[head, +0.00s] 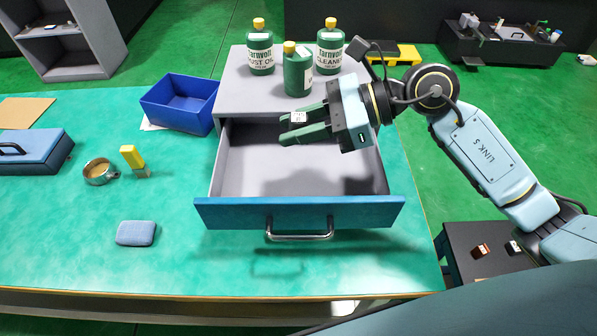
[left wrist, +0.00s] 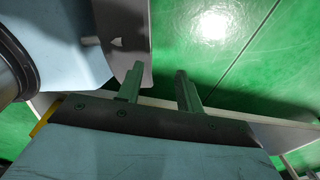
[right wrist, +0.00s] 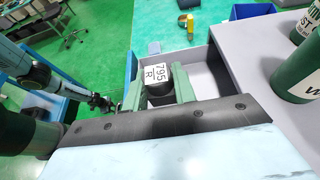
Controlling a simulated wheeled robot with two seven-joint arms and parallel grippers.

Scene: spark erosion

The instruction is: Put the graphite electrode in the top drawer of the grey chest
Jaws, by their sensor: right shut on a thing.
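The grey chest (head: 235,90) stands on the green table with its blue-fronted top drawer (head: 228,213) pulled open. The inside of the drawer looks empty in the head view. My right gripper (head: 292,128) is over the open drawer and shut on the graphite electrode (right wrist: 157,88). The electrode is a dark piece with a white label reading "795 R", and its label also shows in the head view (head: 298,117). In the right wrist view the electrode sits between both fingers (right wrist: 160,92). My left gripper (left wrist: 158,88) has its fingers apart with nothing between them; it is outside the head view.
Several green bottles (head: 297,75) stand on the chest top. A blue bin (head: 180,103) is left of the chest. A metal ring (head: 100,172), a yellow-topped piece (head: 132,158), a blue pouch (head: 137,233) and a blue case (head: 35,158) lie further left. The front table area is clear.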

